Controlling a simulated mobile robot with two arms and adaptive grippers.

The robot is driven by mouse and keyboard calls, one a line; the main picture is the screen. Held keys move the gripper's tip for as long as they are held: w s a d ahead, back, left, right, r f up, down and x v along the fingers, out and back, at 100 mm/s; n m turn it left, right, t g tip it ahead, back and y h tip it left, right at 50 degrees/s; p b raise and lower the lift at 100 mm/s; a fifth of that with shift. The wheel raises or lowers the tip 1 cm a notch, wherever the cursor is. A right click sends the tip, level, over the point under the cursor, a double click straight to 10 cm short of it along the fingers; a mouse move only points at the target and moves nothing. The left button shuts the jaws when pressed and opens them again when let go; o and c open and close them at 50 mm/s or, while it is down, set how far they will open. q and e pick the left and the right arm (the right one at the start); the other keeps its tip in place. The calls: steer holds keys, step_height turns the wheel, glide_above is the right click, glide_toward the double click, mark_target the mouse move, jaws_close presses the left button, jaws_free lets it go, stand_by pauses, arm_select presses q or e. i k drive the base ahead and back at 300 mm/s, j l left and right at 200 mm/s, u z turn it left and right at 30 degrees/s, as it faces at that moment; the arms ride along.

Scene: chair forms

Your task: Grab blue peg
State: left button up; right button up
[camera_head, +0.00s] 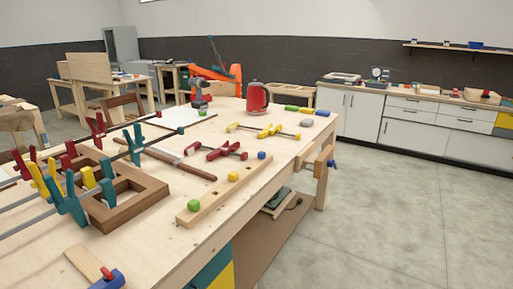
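The blue peg (262,155) is small. It sits at the far end of a light wooden strip (213,193) on the workbench. A yellow peg (233,176) is near the middle of the strip, and a green peg (194,205) is at its near end. Whether the pegs are set in holes is too small to tell. Neither my left nor my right gripper is in view.
The workbench (158,238) holds a brown wooden frame (145,203) with teal, red and yellow bar clamps at left. A red-and-black clamp (217,152) lies just behind the strip. Bare bench top surrounds the strip's near end.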

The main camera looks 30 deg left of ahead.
mark_target(261, 155)
steer(key=i+z, duration=0.15)
steer(key=i, duration=0.7)
steer(key=i+j+z, duration=0.1)
steer(key=i, duration=0.75)
steer(key=i+l+u, duration=0.1)
steer(key=i+u, duration=0.15)
steer(key=i, duration=0.25)
steer(key=i+l+u, duration=0.3)
steer(key=i, duration=0.2)
steer(key=u, duration=1.85)
